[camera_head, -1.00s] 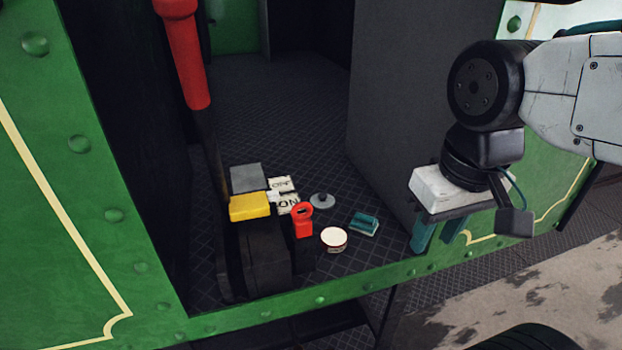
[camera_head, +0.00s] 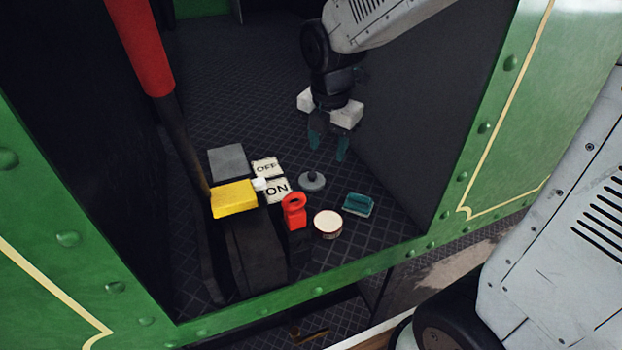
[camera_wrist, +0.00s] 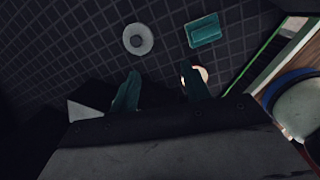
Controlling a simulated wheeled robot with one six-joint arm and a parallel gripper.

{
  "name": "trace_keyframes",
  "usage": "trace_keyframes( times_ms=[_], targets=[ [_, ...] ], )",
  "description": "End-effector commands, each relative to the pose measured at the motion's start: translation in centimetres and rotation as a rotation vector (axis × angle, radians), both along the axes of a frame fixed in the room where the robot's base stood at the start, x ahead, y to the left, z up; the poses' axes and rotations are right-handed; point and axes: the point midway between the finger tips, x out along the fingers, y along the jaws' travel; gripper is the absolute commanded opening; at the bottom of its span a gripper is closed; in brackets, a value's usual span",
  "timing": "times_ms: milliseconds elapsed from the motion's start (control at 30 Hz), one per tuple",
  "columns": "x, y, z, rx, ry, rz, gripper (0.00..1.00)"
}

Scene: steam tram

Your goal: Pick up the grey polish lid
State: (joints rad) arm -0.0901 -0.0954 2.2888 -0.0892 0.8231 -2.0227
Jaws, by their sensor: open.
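The grey polish lid (camera_head: 311,181) is a round grey disc with a small knob, lying on the dark tread-plate floor. In the wrist view it shows as a pale round disc (camera_wrist: 138,39) beyond my fingertips and a little left of centre. My gripper (camera_head: 327,148) has two teal fingers and hangs above the floor, a little above and right of the lid in the head view. Its fingers (camera_wrist: 160,74) are apart with nothing between them. It does not touch the lid.
A cream-topped round tin (camera_head: 328,223) and a teal block (camera_head: 358,204) lie close to the lid. A red-handled part (camera_head: 294,211), ON plate (camera_head: 277,191), OFF plate (camera_head: 266,167), yellow block (camera_head: 233,199) and grey block (camera_head: 228,161) stand left. A dark wall (camera_head: 425,120) rises at right.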

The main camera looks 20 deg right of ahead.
Motion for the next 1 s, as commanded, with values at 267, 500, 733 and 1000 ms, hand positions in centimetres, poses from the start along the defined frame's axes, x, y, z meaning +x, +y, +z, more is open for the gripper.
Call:
trace_keyframes(
  times_ms=[267,500,733,1000],
  targets=[
    [4.5,1.5,-3.9,-0.072,0.025,0.512,0.47],
    [5.2,1.5,-6.2,-0.082,0.029,0.577,0.47],
    [5.9,1.1,-9.1,-0.082,0.03,0.575,0.47],
    [6.4,0.9,-11.8,-0.081,0.027,0.574,0.47]
  ],
)
